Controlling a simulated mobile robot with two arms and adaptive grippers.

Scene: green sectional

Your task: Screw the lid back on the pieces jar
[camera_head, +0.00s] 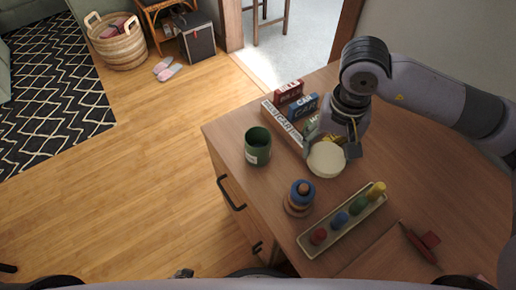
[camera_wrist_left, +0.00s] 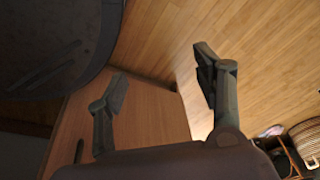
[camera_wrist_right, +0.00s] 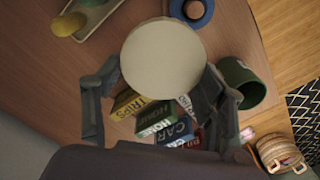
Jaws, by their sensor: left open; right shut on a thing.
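A round cream lid (camera_head: 326,160) is at my right gripper (camera_head: 331,143), over the desk. In the right wrist view the lid (camera_wrist_right: 163,52) fills the space between the fingertips (camera_wrist_right: 160,76), and the gripper is shut on it. What lies under the lid is hidden. A dark green jar (camera_head: 258,145) with a pale label stands upright, uncovered, to the left of the lid. It also shows in the right wrist view (camera_wrist_right: 240,84). I cannot see its contents. My left gripper (camera_wrist_left: 160,78) is open and empty, apart from the jar, near the desk's edge.
Behind the lid, a row of titled boxes (camera_head: 304,107) stands on the desk (camera_head: 390,170). In front are a ring stacker (camera_head: 299,198), a tray (camera_head: 310,244) of coloured pegs and a red pen (camera_head: 418,243). The desk's left edge drops to the wooden floor.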

